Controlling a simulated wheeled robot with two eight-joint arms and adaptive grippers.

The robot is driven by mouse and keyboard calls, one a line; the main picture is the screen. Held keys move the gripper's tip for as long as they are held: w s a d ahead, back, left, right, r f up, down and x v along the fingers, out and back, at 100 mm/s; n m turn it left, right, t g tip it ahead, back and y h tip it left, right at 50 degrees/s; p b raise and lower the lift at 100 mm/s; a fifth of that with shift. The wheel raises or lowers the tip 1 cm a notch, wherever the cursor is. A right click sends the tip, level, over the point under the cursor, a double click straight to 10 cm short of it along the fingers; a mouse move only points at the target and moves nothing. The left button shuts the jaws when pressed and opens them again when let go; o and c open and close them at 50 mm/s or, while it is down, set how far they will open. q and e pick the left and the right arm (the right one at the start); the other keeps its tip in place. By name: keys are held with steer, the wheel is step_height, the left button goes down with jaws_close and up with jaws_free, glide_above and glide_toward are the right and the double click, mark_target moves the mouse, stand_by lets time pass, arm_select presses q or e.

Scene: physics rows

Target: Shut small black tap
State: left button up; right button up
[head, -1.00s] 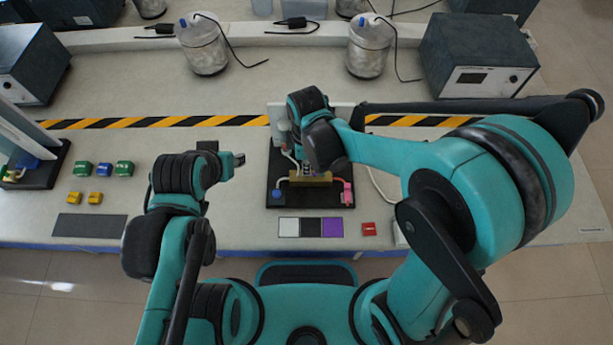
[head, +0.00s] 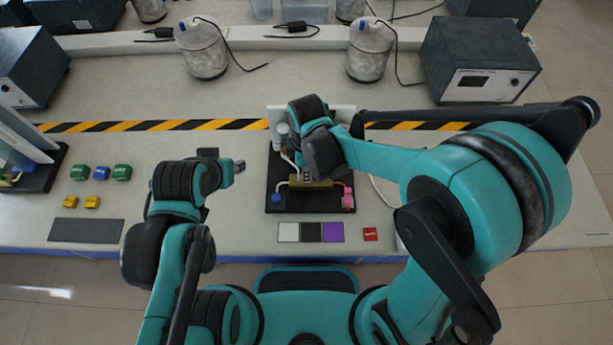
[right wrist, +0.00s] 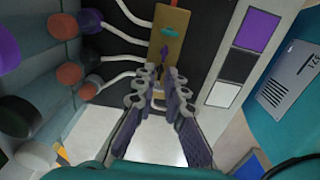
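A black board (head: 282,178) carries a brass block (head: 297,185) with a blue knob (head: 277,197) at its left and a pink tap (head: 348,199) at its right. My right gripper (head: 308,176) is over the block and points down at it. In the right wrist view its fingers (right wrist: 157,82) are apart, around or just above the near end of the brass block (right wrist: 171,22). A teal handle (right wrist: 175,32) and a purple handle (right wrist: 163,54) show on the block beyond the fingertips. I cannot make out the small black tap; the fingers may hide it. My left gripper (head: 238,165) is left of the board, its fingers too small to judge.
White, black and purple squares (head: 310,232) and a red block (head: 370,234) lie in front of the board. Several coloured blocks (head: 100,173) lie at the left. Canisters (head: 370,52) and a dark box (head: 478,60) stand behind the striped line.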

steer(key=shift+f+b, duration=0.6)
steer(key=shift+f, duration=0.15)
steer(key=shift+r, duration=0.35)
stand_by(0.3)
jaws_close()
steer(key=m, duration=0.7)
